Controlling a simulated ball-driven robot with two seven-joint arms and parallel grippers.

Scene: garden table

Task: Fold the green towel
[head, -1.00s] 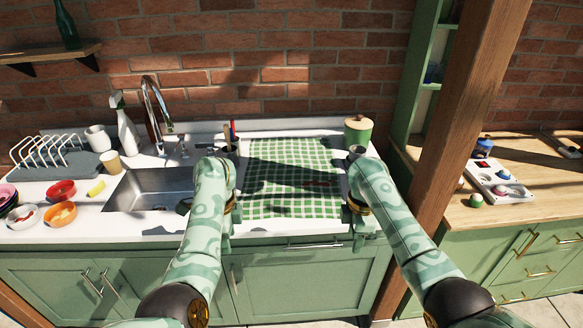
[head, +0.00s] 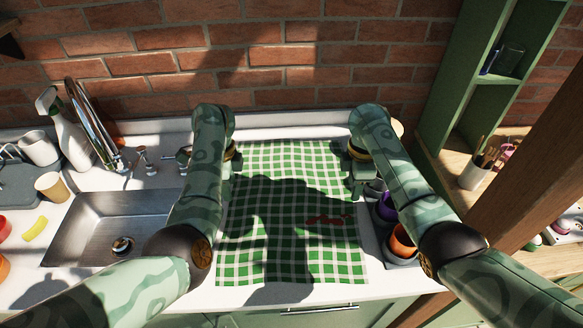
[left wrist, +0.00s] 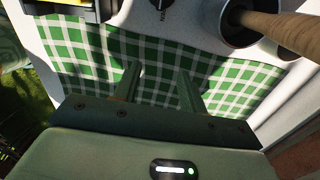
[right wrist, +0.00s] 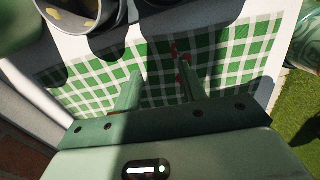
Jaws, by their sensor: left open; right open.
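The green-and-white checked towel (head: 290,262) lies spread out flat on the white counter, with a small red mark (head: 330,219) to the right of its middle. My left gripper (head: 231,172) is at its left edge, toward the back, mostly hidden by my arm. My right gripper (head: 358,188) is at its right edge, toward the back. In the left wrist view the fingers (left wrist: 158,82) are apart over the towel (left wrist: 216,82) with nothing between them. In the right wrist view the fingers (right wrist: 158,85) are also apart and empty over the towel (right wrist: 232,55).
A sink (head: 80,228) is left of the towel, with a faucet (head: 92,122) and a spray bottle (head: 66,132) behind it. A purple pot (head: 385,208) and an orange pot (head: 402,243) stand close to the towel's right edge. A brick wall (head: 290,70) closes the back.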

